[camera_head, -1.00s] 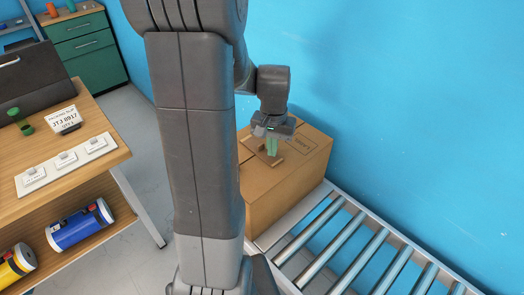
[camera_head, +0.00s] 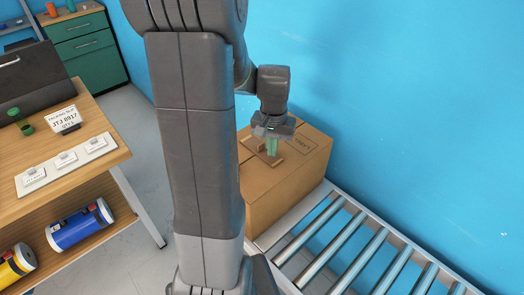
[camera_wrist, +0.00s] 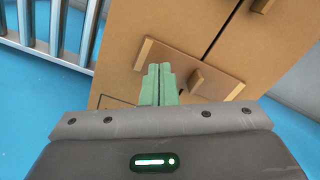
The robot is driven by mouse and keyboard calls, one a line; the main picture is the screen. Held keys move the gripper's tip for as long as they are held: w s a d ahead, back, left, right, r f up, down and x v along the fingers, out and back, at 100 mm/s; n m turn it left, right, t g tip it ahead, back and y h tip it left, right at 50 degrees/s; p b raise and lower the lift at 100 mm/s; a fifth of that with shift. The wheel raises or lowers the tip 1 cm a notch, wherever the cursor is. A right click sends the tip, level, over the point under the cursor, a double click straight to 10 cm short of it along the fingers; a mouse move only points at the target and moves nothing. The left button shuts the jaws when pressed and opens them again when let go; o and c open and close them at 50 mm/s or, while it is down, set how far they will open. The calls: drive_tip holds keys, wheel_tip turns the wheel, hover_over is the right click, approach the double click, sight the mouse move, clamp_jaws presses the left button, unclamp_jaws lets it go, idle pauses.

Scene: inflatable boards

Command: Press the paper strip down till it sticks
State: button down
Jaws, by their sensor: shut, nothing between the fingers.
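A cardboard box (camera_head: 262,195) stands on the roller conveyor, and its top also shows in the wrist view (camera_wrist: 118,72). A brown paper strip (camera_head: 276,161) lies across the top of the box; in the wrist view the strip (camera_wrist: 215,78) has a raised piece at its left end and another near its middle. My gripper (camera_head: 271,152) is over the strip, its green fingers together and empty. In the wrist view the fingertips (camera_wrist: 159,68) overlap the strip between the raised pieces. I cannot tell whether they touch it.
The roller conveyor (camera_head: 350,234) runs to the lower right beside a blue wall (camera_head: 425,110). A wooden bench (camera_head: 88,130) at left holds a packing slip sign (camera_head: 61,119) and a white tray with small labelled items. Coloured rolls (camera_head: 80,226) lie on its lower shelf.

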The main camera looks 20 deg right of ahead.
drive_tip(key=shift+f+b, duration=0.6)
drive_tip(key=shift+f, duration=0.25)
idle(0.6)
drive_tip(key=shift+r+p, duration=2.45)
drive_tip(key=shift+r, duration=0.65)
